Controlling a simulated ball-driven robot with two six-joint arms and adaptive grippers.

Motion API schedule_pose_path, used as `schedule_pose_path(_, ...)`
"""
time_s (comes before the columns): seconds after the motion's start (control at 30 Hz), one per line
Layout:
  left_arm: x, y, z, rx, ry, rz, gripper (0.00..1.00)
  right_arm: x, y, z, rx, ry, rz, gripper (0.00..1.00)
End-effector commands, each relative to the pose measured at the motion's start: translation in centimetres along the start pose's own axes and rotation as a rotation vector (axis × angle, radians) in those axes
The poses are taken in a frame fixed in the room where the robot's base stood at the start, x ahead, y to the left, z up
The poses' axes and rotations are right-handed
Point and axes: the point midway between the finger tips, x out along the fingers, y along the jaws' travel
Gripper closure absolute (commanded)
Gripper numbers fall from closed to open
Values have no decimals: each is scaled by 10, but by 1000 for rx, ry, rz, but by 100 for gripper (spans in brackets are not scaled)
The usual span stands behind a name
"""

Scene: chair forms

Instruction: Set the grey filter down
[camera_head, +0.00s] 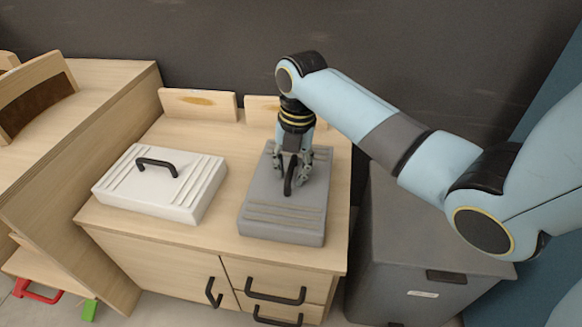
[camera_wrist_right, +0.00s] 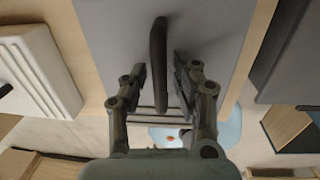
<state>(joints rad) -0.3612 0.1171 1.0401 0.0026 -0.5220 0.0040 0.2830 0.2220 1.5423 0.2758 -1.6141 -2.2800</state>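The grey filter (camera_head: 284,228) is a flat ribbed block with a black handle (camera_head: 289,182). It lies flat on the right part of the wooden cabinet top (camera_head: 225,238). My right gripper (camera_head: 292,177) points down over its middle. In the right wrist view, the gripper (camera_wrist_right: 159,68) has one finger on each side of the handle (camera_wrist_right: 158,45), with a visible gap on both sides. It is open around the handle and does not grip it. The grey filter's face (camera_wrist_right: 210,25) shows behind the fingers. My left gripper is not in view.
A white filter (camera_head: 120,197) with a black handle lies to the left on the same top. Wooden boards (camera_head: 198,104) stand along the back edge. A dark grey bin (camera_head: 425,240) stands right of the cabinet. A wooden panel (camera_head: 90,165) rises at the left.

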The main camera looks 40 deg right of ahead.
Motion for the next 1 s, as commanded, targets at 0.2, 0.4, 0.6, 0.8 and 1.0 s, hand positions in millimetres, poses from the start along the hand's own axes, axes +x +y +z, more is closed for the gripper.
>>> schedule_pose_path(0.2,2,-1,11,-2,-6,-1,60,-12,1,1,-1,-2,2,71)
schedule_pose_path(0.4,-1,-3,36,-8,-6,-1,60,-50,2,1,-1,-5,5,71)
schedule_pose_path(0.6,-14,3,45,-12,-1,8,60,-95,1,1,-1,-5,4,71)
schedule_pose_path(0.8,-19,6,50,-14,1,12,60,-118,1,1,1,-2,2,71)
schedule_pose_path(1.0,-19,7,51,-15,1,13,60,-122,0,0,1,0,0,71)
